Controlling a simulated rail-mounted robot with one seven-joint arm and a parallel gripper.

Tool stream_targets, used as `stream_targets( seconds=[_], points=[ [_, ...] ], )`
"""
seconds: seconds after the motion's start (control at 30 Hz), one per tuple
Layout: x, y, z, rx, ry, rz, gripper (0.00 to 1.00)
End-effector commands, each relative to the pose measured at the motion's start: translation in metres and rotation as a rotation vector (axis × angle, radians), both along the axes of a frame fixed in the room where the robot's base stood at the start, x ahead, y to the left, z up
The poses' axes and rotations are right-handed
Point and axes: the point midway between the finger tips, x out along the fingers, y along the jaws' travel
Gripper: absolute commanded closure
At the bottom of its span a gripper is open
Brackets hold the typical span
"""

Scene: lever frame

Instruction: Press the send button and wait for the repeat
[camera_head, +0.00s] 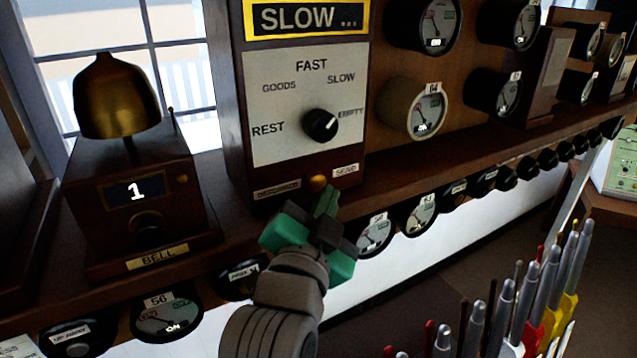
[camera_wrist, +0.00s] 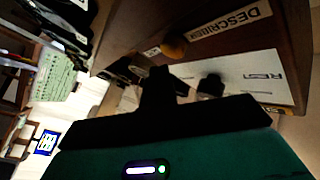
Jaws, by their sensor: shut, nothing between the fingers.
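The describer box (camera_head: 300,95) stands on the shelf with a white dial plate and a black knob (camera_head: 320,125), its white mark towards EMPTY. Its display (camera_head: 306,17) reads "SLOW ...". The small brass send button (camera_head: 317,183) is at the box's lower edge, beside a SEND label (camera_head: 345,170). My gripper (camera_head: 326,203) is shut and empty, its tip just below and right of the button; I cannot tell whether they touch. In the wrist view the button (camera_wrist: 173,47) shows beyond my dark fingers (camera_wrist: 160,88), with a visible gap in the picture.
A brass bell (camera_head: 115,97) on a wooden box showing "1" stands left. Round dials (camera_head: 415,108) fill the panel to the right. Black knobs and gauges line the shelf's front below. Several upright levers (camera_head: 500,310) stand at lower right.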

Motion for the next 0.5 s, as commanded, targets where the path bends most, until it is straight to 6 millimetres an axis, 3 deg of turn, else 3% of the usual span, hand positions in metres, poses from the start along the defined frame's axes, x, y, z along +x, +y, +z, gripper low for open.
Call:
stream_targets(
  seconds=[0.17, 0.5],
  points=[
    [-0.004, -0.003, 0.0, 0.0, -0.001, -0.001, 1.0],
    [-0.032, -0.022, 0.0, 0.001, 0.0, -0.001, 1.0]
  ],
)
